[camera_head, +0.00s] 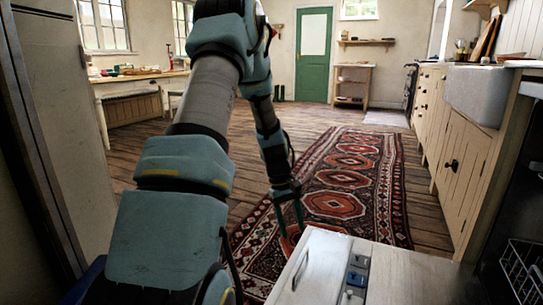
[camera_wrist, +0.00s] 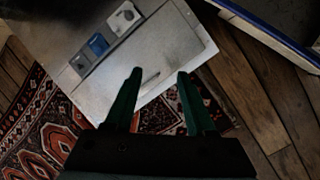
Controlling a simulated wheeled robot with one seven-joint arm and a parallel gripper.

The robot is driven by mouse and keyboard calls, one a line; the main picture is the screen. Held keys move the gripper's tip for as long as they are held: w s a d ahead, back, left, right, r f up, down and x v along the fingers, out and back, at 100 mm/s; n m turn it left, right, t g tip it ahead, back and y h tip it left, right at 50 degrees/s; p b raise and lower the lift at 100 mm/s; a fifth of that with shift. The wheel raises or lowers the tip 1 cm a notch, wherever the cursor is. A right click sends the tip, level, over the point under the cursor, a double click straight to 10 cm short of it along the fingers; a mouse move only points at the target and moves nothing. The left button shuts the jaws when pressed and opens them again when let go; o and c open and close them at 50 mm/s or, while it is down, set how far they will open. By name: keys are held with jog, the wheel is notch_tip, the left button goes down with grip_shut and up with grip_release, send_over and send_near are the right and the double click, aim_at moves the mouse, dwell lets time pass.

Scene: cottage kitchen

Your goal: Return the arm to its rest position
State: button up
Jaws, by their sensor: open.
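My arm reaches up and then forward in the head view, with my gripper (camera_head: 290,215) hanging low over the patterned rug. In the wrist view my gripper (camera_wrist: 158,88) shows its two green fingers spread apart with nothing between them. Below the fingers, the wrist view shows a pale metal door panel (camera_wrist: 172,48) with a handle slot. In the head view this panel (camera_head: 315,262) lies flat and low at the front, just right of and nearer than my gripper. I cannot tell how far the fingertips are above it.
A red patterned rug (camera_head: 345,178) runs along the wooden floor. Cream cabinets (camera_head: 462,165) and a sink (camera_head: 476,92) line the right. A table (camera_head: 140,77) stands at the left back. A wire rack (camera_head: 522,268) shows at lower right.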

jog(key=s+a+r+m+t+y+p, duration=0.2)
jog(key=s+a+r+m+t, duration=0.25)
jog(key=s+a+r, duration=0.95)
notch_tip(320, 180, up, 36)
jog(key=d+p, duration=0.1)
jog(key=p, duration=3.5)
jog(key=shift+s+d+m, duration=0.15)
jog(key=shift+s+m, duration=0.25)
jog(key=shift+m, duration=0.05)
jog(key=shift+g, duration=0.25)
jog(key=shift+c, duration=0.2)
